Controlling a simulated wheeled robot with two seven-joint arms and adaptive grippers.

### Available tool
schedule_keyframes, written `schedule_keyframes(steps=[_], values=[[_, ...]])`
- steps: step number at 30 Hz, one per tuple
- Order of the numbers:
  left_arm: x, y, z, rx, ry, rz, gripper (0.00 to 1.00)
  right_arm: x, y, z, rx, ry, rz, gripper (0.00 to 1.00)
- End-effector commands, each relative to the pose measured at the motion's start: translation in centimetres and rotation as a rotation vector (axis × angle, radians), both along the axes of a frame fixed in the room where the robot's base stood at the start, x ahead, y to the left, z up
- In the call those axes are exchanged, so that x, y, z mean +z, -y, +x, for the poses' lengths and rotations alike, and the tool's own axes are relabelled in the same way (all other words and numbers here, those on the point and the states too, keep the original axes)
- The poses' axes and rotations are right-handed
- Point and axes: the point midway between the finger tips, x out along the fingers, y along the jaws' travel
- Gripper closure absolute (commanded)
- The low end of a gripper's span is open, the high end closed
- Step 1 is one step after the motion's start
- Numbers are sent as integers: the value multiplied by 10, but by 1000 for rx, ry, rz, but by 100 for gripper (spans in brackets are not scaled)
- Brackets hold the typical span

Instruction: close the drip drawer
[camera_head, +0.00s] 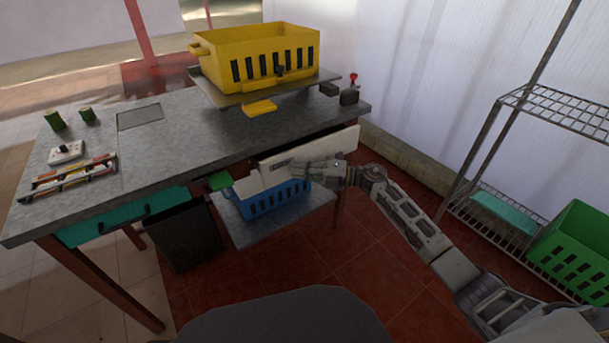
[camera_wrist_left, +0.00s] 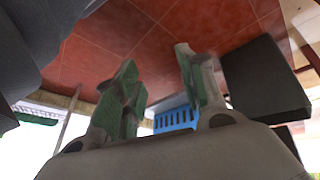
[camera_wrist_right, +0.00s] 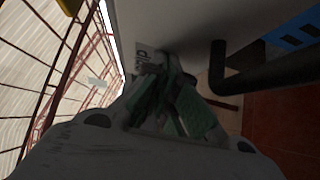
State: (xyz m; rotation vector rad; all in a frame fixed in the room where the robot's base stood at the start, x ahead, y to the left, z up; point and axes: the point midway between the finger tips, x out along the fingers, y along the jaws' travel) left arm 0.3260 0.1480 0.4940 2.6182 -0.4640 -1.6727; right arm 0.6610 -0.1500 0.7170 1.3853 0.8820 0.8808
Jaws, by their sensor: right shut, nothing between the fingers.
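The drip drawer (camera_head: 335,144) has a pale front with a small label, under the right half of the table. It stands out from the table edge, with a dark gap behind it. Its front also fills the top of the right wrist view (camera_wrist_right: 185,22), with a dark bar handle (camera_wrist_right: 265,72). My right gripper (camera_head: 308,173) is shut and empty, with its fingertips at the front beside the label; the right wrist view shows the fingers (camera_wrist_right: 165,68) close together. Whether they touch is unclear. My left gripper (camera_wrist_left: 158,62) is open and empty, outside the head view.
A grey table (camera_head: 190,115) carries a yellow crate (camera_head: 265,50) on a plate. A blue crate (camera_head: 268,198) sits on a low shelf below the drawer, beside a black bin (camera_head: 185,235). A teal drawer (camera_head: 125,215) is at left. A wire rack with a green crate (camera_head: 580,245) stands right.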

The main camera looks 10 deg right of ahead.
Motion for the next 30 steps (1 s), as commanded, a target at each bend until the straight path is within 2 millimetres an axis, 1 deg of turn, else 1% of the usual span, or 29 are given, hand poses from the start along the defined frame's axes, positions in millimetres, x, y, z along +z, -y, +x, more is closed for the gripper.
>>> schedule_keyframes(steps=[8, 10, 12, 18, 24, 30], values=[[-11, 4, 4, 6, 26, -23, 60, -1, -10, 29, -1, 2, 0, 100], [-19, 5, 4, 9, 32, -31, 60, -1, -13, 36, -1, 2, 0, 100], [-32, 8, -2, 13, 27, -41, 60, -1, -16, 45, -1, 2, 0, 100], [-48, 11, 0, 24, 53, -67, 60, -1, -24, 65, 0, 1, 0, 100], [-58, 13, 2, 35, 73, -87, 60, -1, -29, 79, 0, 1, 0, 100], [-62, 14, 3, 41, 84, -97, 60, 0, -31, 85, -1, 1, 0, 100]])
